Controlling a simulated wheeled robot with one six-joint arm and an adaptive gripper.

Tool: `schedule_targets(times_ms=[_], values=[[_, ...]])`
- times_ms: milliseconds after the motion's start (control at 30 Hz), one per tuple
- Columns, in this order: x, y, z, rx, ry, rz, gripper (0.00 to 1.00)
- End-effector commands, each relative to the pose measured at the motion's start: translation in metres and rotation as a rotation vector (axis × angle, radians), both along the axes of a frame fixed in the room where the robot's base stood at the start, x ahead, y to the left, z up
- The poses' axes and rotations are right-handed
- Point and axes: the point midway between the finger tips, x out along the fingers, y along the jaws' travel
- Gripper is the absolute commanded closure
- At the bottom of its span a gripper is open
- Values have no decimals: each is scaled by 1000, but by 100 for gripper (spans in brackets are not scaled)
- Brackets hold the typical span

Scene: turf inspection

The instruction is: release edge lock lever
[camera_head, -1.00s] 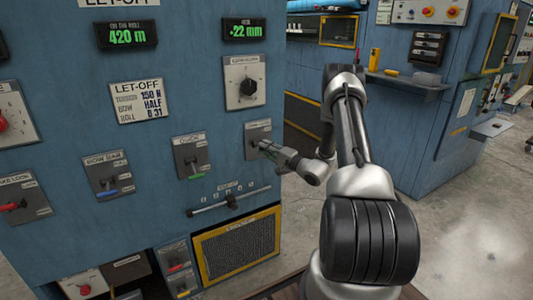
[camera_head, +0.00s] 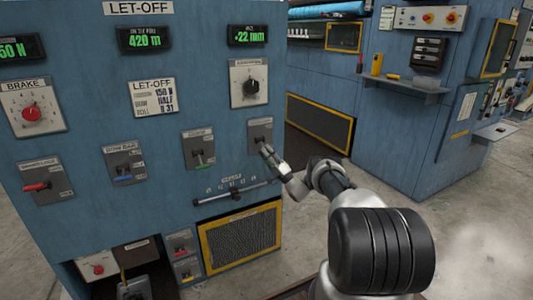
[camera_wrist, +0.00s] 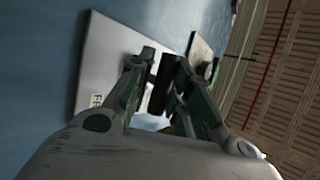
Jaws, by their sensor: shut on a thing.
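The lever plate (camera_head: 260,131) is a small grey plate at the right edge of the blue LET-OFF panel, below a black rotary knob. Its label is too small to read. My gripper (camera_head: 267,151) is at the lower part of this plate, coming in from the lower right. In the wrist view my gripper (camera_wrist: 158,82) has its two fingers closed around a dark lever handle (camera_wrist: 162,88), in front of the pale plate (camera_wrist: 108,55). The fingers and wrist hide most of the lever in the head view, so its exact position is unclear.
A slider scale (camera_head: 232,196) and a yellow-framed grille (camera_head: 242,237) lie below. Open floor and another blue machine (camera_head: 400,130) are to the right.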

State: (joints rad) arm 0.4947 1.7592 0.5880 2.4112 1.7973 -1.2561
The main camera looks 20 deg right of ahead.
Motion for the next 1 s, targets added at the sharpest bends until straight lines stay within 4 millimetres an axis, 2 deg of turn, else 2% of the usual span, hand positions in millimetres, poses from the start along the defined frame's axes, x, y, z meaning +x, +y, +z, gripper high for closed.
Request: schedule_targets(times_ms=[667,700,767,1000], values=[[0,-1,4,-2,-61,-1,100],[0,-1,5,-2,-62,-1,74],[0,-1,4,-2,-61,0,63],[0,-1,1,-1,-53,0,63]])
